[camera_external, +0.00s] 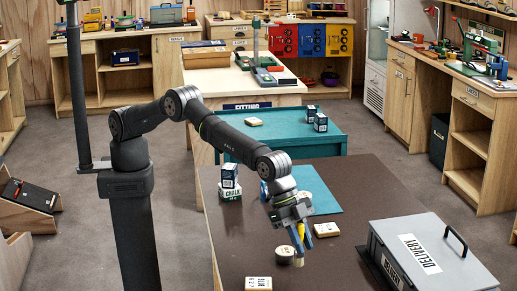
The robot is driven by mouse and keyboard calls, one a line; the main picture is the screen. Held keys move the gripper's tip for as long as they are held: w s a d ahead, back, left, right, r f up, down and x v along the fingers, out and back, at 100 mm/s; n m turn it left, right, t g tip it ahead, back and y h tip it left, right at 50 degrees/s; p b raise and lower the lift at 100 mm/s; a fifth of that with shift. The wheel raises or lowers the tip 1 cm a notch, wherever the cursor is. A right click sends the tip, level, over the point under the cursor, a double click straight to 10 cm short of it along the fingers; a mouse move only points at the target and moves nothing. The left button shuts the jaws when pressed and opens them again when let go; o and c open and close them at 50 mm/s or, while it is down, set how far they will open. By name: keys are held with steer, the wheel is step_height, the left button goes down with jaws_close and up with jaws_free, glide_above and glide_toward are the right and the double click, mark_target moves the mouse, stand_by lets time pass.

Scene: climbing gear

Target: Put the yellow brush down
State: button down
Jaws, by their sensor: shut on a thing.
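My gripper (302,243) points down over the brown table, with its blue fingers shut on the yellow brush (301,231). Only a narrow yellow part of the brush shows between the fingers; the rest is hidden. A pale round object (284,255) stands on the table just left of the fingertips. A pale piece shows right under the fingers; I cannot tell whether it is the brush's end or another thing, nor whether the brush touches the table.
A pale labelled block (326,230) lies right of the gripper, another pale block (258,284) at the front edge. Chalk boxes (230,184) are stacked at the back left. A grey delivery box (428,250) stands at right. The teal mat (325,197) lies behind the gripper.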

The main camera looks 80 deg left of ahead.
steer(key=shift+w+f, duration=0.2)
steer(key=shift+f, duration=0.95)
steer(key=shift+w+f, duration=0.2)
steer(key=shift+f, duration=0.9)
steer(key=shift+f, duration=0.2)
steer(key=c, duration=1.3)
jaws_free()
steer(key=shift+a+r, duration=0.2)
steer(key=shift+r, duration=0.3)
steer(key=v, duration=1.1)
steer(key=shift+r, duration=0.15)
